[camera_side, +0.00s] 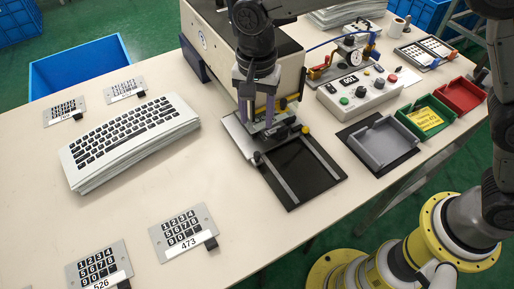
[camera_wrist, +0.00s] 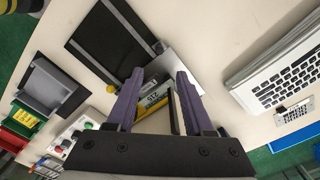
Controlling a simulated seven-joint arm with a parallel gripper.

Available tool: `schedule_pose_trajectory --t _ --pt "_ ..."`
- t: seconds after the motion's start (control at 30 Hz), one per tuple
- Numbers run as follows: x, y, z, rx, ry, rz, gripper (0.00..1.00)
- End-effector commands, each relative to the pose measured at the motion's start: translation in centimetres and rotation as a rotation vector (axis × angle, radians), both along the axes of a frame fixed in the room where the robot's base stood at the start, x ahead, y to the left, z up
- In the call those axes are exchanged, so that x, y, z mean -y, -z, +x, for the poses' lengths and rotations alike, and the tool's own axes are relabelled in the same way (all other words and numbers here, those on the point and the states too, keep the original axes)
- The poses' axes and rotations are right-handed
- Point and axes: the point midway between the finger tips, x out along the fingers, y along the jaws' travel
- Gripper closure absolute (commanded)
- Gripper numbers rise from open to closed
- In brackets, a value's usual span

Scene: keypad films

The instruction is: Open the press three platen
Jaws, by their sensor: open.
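The press (camera_side: 212,38) is a large beige machine at the back middle of the table, partly hidden behind my arm. A metal plate with dark knobs (camera_side: 284,131) sits at its front, beside a black tray with grey rails (camera_side: 304,172). The tray also shows in the wrist view (camera_wrist: 101,40). My gripper (camera_side: 258,122) points down at the press front, its purple fingers apart. In the wrist view my gripper (camera_wrist: 160,76) has a yellow-edged label (camera_wrist: 153,98) between its fingers, and nothing is clearly held. The platen cannot be told apart with certainty; my gripper hides part of the front.
A control box (camera_side: 358,92) reading 001 stands right of the press. Grey (camera_side: 384,145), green (camera_side: 426,117) and red (camera_side: 461,97) trays line the right edge. Stacked keypad films (camera_side: 130,140) and loose keypads (camera_side: 184,236) lie left and in front. The front middle table is clear.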

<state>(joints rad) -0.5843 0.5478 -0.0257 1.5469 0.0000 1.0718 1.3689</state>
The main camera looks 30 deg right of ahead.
Motion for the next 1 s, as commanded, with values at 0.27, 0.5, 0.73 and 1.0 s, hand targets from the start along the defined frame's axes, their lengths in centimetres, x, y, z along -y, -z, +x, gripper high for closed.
schedule_pose_trajectory --t 0.27,0.5,0.73,1.0 --pt "0.1 5.5 -0.1 -0.006 0.001 -0.004 0.48" --pt "0.2 9.8 -0.1 -0.004 0.001 -0.003 0.48" --pt "0.1 11.9 0.0 -0.002 0.001 -0.001 0.48" --pt "0.1 12.3 0.0 -0.001 0.001 -0.001 0.48"
